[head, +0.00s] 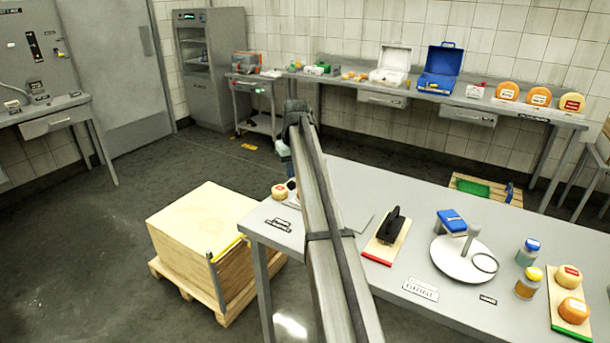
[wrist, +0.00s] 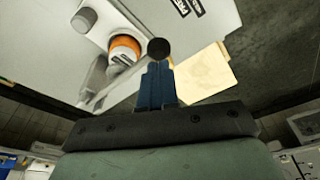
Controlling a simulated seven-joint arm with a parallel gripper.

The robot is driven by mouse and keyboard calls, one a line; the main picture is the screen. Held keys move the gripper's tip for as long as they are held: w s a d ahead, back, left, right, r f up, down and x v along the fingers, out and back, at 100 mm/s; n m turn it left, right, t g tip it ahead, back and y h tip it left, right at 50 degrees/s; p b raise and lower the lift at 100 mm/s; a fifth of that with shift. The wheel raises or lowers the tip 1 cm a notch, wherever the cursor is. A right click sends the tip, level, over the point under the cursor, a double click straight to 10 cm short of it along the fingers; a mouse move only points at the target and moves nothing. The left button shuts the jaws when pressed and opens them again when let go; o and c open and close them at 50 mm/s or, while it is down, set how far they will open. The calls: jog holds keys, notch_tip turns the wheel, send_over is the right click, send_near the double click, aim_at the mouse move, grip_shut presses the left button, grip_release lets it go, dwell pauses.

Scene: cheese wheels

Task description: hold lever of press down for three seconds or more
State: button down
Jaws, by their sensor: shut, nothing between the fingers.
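In the wrist view, my gripper (wrist: 157,70) is shut and empty, its blue fingers together. A black ball knob (wrist: 159,49), apparently the end of the press lever, shows just beyond the fingertips. I cannot tell whether they touch it. Grey metal press parts (wrist: 97,76) and an orange-sided cheese wheel (wrist: 125,44) lie to its left. In the head view, my arm crosses the near table and hides most of the press. A small cheese wheel (head: 280,191) and a dark knob (head: 292,184) show left of the arm. The fingertips are not clear there.
A wooden crate on a pallet (head: 200,291) stands on the floor left of the table (head: 350,179). Right of my arm are a board with a black-handled tool (head: 389,229), a white disc stand (head: 462,262), jars (head: 527,284) and a cheese board (head: 556,318).

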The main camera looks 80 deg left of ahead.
aim_at(291, 182)
jog(key=shift+f, duration=2.6)
dwell(5.4)
